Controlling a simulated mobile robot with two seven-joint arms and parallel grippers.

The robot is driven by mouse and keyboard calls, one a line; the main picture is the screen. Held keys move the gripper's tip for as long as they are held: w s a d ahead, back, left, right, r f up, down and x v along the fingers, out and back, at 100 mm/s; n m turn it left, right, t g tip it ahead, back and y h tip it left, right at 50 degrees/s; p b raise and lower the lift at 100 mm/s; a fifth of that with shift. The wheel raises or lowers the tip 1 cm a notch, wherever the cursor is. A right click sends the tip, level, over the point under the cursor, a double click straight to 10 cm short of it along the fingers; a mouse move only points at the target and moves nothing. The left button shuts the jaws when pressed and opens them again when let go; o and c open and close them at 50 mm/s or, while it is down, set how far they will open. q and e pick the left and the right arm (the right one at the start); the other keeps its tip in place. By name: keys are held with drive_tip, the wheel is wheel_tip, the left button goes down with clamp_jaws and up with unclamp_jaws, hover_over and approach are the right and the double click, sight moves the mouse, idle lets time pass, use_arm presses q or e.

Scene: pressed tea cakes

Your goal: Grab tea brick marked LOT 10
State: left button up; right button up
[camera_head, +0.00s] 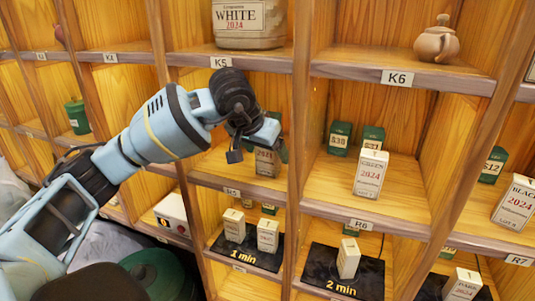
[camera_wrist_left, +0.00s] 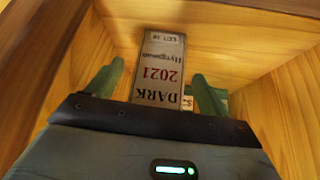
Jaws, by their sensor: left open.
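The tea brick (camera_wrist_left: 160,72) shows upside down in the left wrist view, a pale block with a label reading DARK 2021 and small lot text that looks like LOT 10. In the head view the brick (camera_head: 267,163) stands on the shelf of the compartment marked R5, partly hidden by my gripper. My left gripper (camera_head: 256,151) reaches into that compartment from the left. In the left wrist view its open fingers (camera_wrist_left: 159,74) are on either side of the brick's lower part, with gaps visible. My right gripper is not in view.
Wooden dividers close in the compartment. A white 2024 brick (camera_head: 370,174) and green tins (camera_head: 340,138) stand in R6. Black mats (camera_head: 262,262) with pale bricks lie below.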

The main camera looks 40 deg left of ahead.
use_arm(q)
drive_tip(key=shift+w, duration=0.5)
drive_tip(key=shift+w+a+f, duration=0.1)
drive_tip(key=shift+w+f, duration=0.15)
drive_tip(key=shift+f, duration=0.25)
drive_tip(key=c, duration=1.2)
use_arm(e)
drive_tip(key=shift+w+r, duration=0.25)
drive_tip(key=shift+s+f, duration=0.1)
